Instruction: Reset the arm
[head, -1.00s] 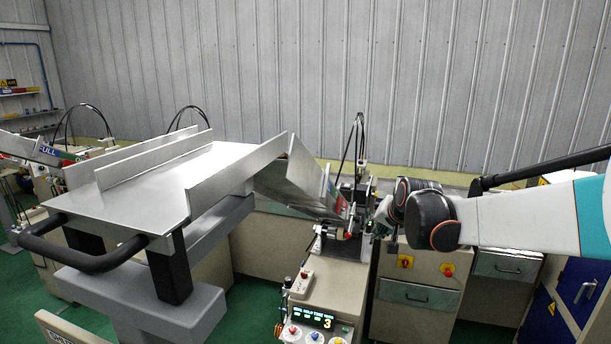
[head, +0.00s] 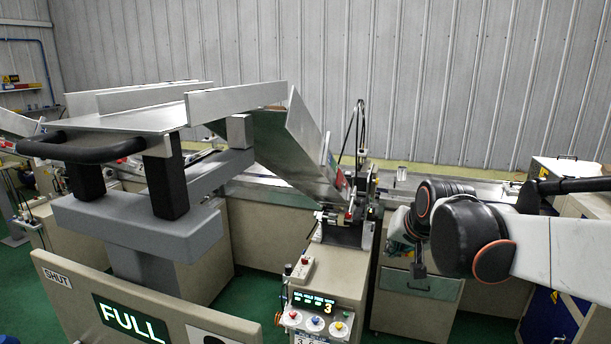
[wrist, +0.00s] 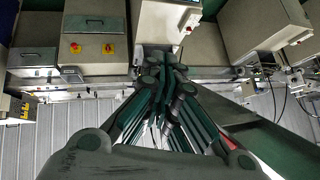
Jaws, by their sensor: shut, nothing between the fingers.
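My arm reaches in from the right in the head view, with dark round joints and a white link. My gripper (head: 418,268) hangs below the joints, small and partly hidden, in front of the beige cabinets. In the wrist view its fingers (wrist: 165,66) are dark green and black and come together at the tips. They are shut with nothing between them. No object is touching them that I can see.
A metal tray on a grey stand (head: 150,228) with a black handle fills the left. A sloping metal chute (head: 310,150) leads to the wrapper machine (head: 345,215). A "FULL" display board (head: 130,318) stands front left. Cabinets (head: 410,300) line the back; green floor shows between.

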